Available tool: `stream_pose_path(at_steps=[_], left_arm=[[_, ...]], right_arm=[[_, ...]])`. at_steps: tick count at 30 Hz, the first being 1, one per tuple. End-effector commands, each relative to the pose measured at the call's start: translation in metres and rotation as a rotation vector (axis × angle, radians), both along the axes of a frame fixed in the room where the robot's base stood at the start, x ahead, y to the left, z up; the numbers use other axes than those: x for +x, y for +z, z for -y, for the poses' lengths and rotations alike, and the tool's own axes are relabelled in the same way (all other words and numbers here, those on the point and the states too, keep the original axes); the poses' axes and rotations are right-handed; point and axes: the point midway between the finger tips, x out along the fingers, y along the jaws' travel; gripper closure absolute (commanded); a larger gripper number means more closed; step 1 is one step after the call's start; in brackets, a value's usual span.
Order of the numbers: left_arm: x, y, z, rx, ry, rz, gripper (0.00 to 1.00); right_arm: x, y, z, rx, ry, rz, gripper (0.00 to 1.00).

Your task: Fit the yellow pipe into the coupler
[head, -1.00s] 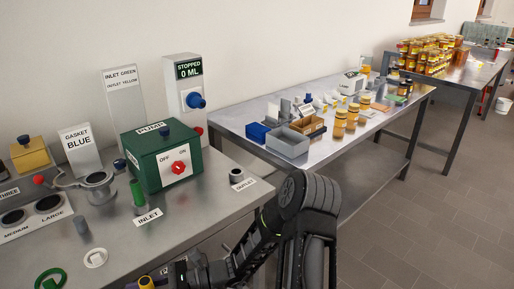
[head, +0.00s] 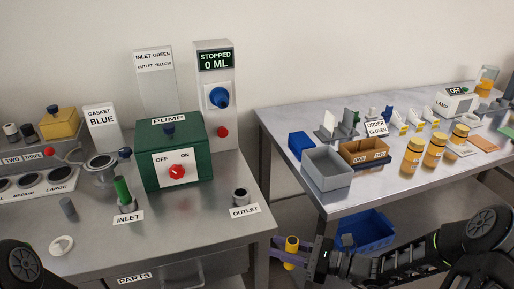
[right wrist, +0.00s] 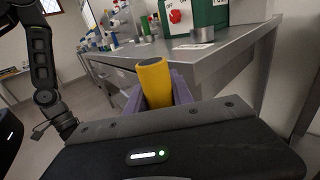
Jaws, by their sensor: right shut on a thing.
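My right gripper (head: 289,254) has purple fingers shut on the yellow pipe (head: 292,243), held roughly upright off the front right corner of the pump bench. In the right wrist view the yellow pipe (right wrist: 155,82) stands between the purple fingers (right wrist: 158,95), leaning slightly. The grey outlet coupler (head: 240,197) stands on the bench behind its OUTLET label, open at the top and apart from the pipe. The inlet coupler (head: 127,205) has a green pipe (head: 122,190) standing in it. Only a link of my left arm shows in the head view; its gripper is not visible.
The green pump box (head: 174,140) stands behind the couplers, beside a display post reading STOPPED 0 ML (head: 214,62). A sign reads INLET GREEN, OUTLET YELLOW (head: 154,60). A gap separates this bench from the right table, with a blue crate (head: 366,232) low beneath it.

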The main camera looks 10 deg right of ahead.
Motion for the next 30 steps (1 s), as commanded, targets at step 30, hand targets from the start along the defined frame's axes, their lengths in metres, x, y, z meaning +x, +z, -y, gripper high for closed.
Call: stream_pose_path(at_steps=[30], left_arm=[[0.000,0.008,0.000,0.000,0.000,-0.001,0.47]], right_arm=[[0.006,0.035,-0.013,-0.003,0.015,0.010,1.00]])
